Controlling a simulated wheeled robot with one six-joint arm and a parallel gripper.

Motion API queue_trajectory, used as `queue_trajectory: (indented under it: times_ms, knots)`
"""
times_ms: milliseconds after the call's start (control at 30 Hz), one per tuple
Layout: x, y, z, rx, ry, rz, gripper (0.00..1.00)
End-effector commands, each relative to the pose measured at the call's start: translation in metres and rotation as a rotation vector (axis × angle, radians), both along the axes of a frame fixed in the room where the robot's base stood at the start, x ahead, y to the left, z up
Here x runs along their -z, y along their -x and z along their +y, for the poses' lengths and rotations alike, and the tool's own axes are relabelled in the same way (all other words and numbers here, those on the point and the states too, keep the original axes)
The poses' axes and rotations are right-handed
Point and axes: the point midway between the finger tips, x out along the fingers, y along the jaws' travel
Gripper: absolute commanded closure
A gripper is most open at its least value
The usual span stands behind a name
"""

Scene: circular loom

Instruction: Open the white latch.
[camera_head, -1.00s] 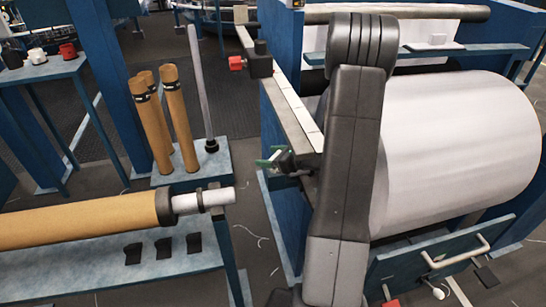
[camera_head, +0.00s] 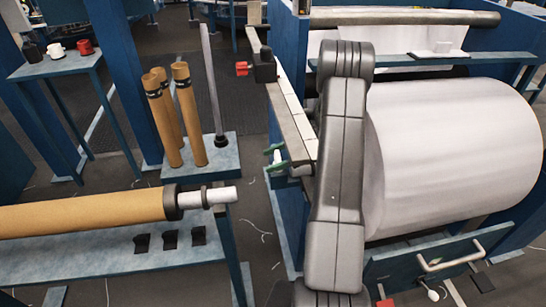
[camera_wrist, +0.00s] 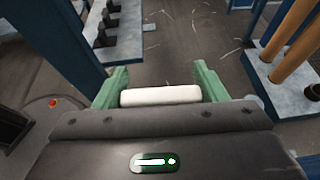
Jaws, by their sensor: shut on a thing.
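My gripper (camera_head: 275,158) is at the left side of the loom frame, left of the big white roll, with its green fingers pointing left. In the wrist view my gripper (camera_wrist: 160,93) has its two green fingers at either end of a short white bar, which I take to be the white latch (camera_wrist: 160,96). The fingers are shut on it. In the head view the white latch (camera_head: 279,157) shows only as a small pale patch between the fingers. Its mount is hidden behind my gripper and arm.
The white roll (camera_head: 450,155) fills the right. Brown tubes (camera_head: 188,115) stand on a low platform at left. A long brown roll (camera_head: 85,213) lies on a bench. Open floor lies between.

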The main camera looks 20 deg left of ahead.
Motion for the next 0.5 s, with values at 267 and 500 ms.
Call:
queue_trajectory:
  times_ms: [267,500]
  knots:
    - [-0.0004,0.0006,-0.0006,-0.062,0.0,0.001,0.76]
    - [-0.0003,0.0009,-0.0009,-0.071,0.0,0.0,0.76]
